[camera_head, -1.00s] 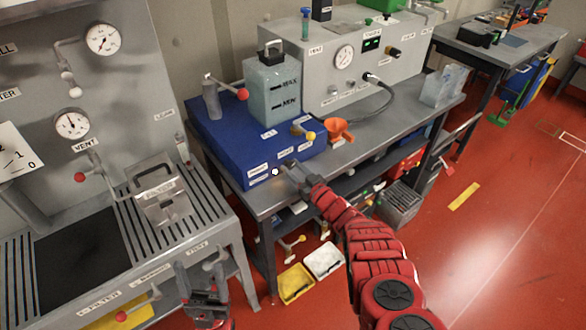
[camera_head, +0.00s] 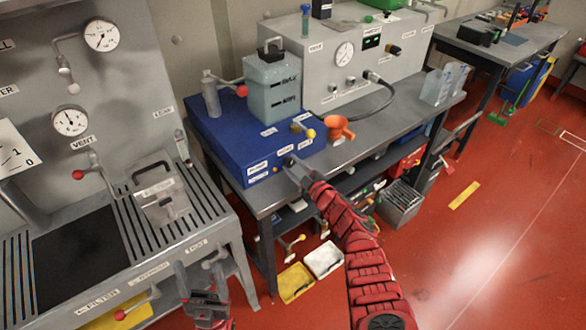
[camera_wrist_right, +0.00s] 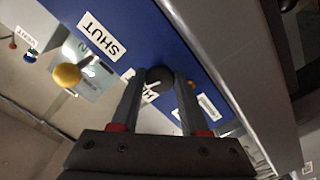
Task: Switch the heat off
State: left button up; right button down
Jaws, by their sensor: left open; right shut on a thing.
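The blue box (camera_head: 225,140) stands on the grey bench with several white labels. My right gripper (camera_head: 290,162) reaches its front edge. In the right wrist view, the right gripper's fingers (camera_wrist_right: 158,95) are closed around a dark round knob (camera_wrist_right: 158,78) on the blue face. A label reading SHUT (camera_wrist_right: 100,36) is beside it; another label is partly hidden by a finger. A small orange dot (camera_head: 275,170) shows on the box front, left of the gripper. My left gripper (camera_head: 207,300) is open and empty, low in front of the left bench.
A bottle marked MAX (camera_head: 272,88), a yellow-knobbed valve (camera_head: 310,133) and a red-ball lever (camera_head: 241,91) are on the blue box. A slatted bench (camera_head: 210,205) is left. Red floor is free at right.

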jog(key=shift+f+n+b, duration=0.2)
jog(key=shift+n+b, duration=0.55)
jog(key=shift+n, duration=0.75)
jog(key=shift+r, duration=0.1)
jog(key=shift+c, duration=2.1)
grip_release()
jog(key=shift+d, duration=0.1)
jog(key=shift+s+d+r, duration=0.1)
jog(key=shift+s+d, duration=0.05)
jog(key=shift+s, duration=0.05)
jog(key=v, duration=1.6)
jog(key=shift+s+d+b, duration=0.2)
jog(key=shift+s+b, duration=0.2)
jog(key=shift+b, duration=0.05)
